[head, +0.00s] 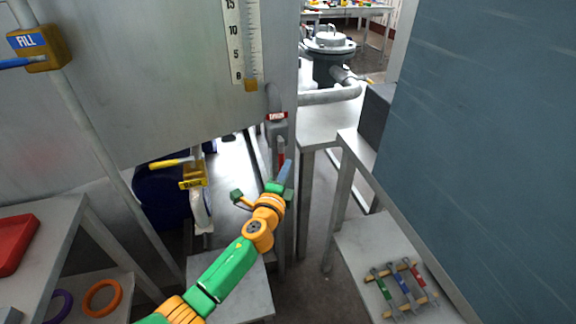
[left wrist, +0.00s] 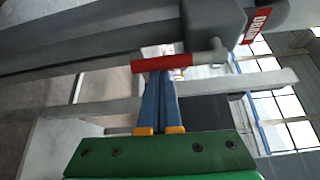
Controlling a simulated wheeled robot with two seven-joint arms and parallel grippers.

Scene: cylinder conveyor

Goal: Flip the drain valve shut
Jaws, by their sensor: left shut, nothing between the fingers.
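The drain valve is a grey body (head: 277,130) on a vertical pipe, with a red DRAIN label (head: 277,116). Its red handle (head: 281,153) hangs down, roughly along the pipe. In the left wrist view the red handle (left wrist: 162,62) runs across the picture from a light grey pivot, beside the grey valve body (left wrist: 212,25). My left gripper (head: 287,168) is at the lower part of the handle. Its blue fingers (left wrist: 158,76) are shut together with nothing between them, tips right at the handle; I cannot tell whether they touch. My right gripper is not in view.
A yellow-handled valve (head: 193,174) is left of my left gripper. A blue-handled FILL valve (head: 40,47) is at upper left. The tank (head: 150,80) with a gauge stands behind. A blue-grey panel (head: 480,120) blocks the right. A low shelf (head: 370,245) holds several small coloured tools.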

